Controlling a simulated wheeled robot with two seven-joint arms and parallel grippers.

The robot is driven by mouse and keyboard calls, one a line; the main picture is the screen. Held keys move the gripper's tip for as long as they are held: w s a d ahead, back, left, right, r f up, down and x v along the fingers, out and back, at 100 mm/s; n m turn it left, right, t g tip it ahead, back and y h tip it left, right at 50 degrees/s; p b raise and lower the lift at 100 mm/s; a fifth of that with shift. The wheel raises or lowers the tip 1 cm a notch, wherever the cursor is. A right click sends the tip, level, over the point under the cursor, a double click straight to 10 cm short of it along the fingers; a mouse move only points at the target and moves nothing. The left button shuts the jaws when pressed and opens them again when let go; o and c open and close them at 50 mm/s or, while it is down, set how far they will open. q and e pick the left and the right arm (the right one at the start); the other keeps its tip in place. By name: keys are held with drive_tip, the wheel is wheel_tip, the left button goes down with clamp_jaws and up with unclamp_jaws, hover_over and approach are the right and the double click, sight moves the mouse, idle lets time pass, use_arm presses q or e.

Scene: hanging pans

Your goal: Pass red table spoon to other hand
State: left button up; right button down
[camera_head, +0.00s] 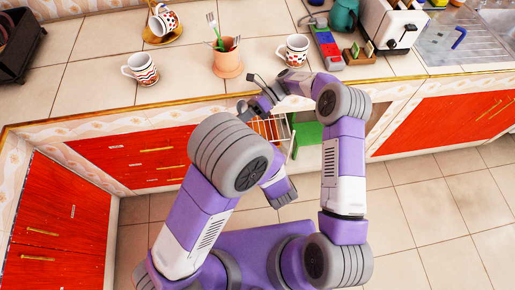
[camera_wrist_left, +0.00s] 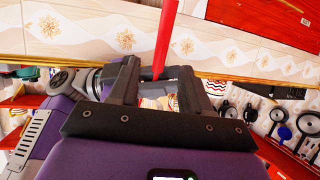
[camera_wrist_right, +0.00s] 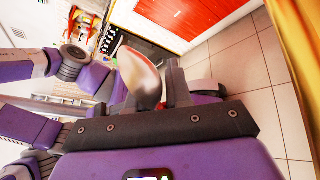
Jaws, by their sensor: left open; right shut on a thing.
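The spoon's red handle (camera_wrist_left: 163,42) shows in the left wrist view. It runs down from the top edge and overlaps the gap between my left gripper's fingers. My left gripper (camera_wrist_left: 157,72) is open, with its fingers on either side of the handle. In the right wrist view the spoon's pale, shiny bowl (camera_wrist_right: 141,74) sticks up at the fingers of my right gripper (camera_wrist_right: 152,88), which is shut on the spoon. The handle is hidden there. In the head view the spoon cannot be made out, and my arms partly cover the hands near the counter edge.
On the counter stand a terracotta pot (camera_head: 227,65) with utensils and patterned mugs, one at the left (camera_head: 141,69) and one close to the hands (camera_head: 294,50). A toaster (camera_head: 391,24) stands further right. A wire rack (camera_head: 268,128) is below the counter edge.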

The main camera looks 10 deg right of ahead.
use_arm(q)
drive_tip(key=x, duration=0.8)
drive_tip(key=shift+w+a, duration=0.1)
drive_tip(key=shift+w, duration=0.05)
drive_tip(key=c, duration=0.9)
use_arm(e)
drive_tip(key=c, duration=1)
unclamp_jaws()
drive_tip(key=shift+o, duration=0.2)
drive_tip(key=shift+d, duration=0.1)
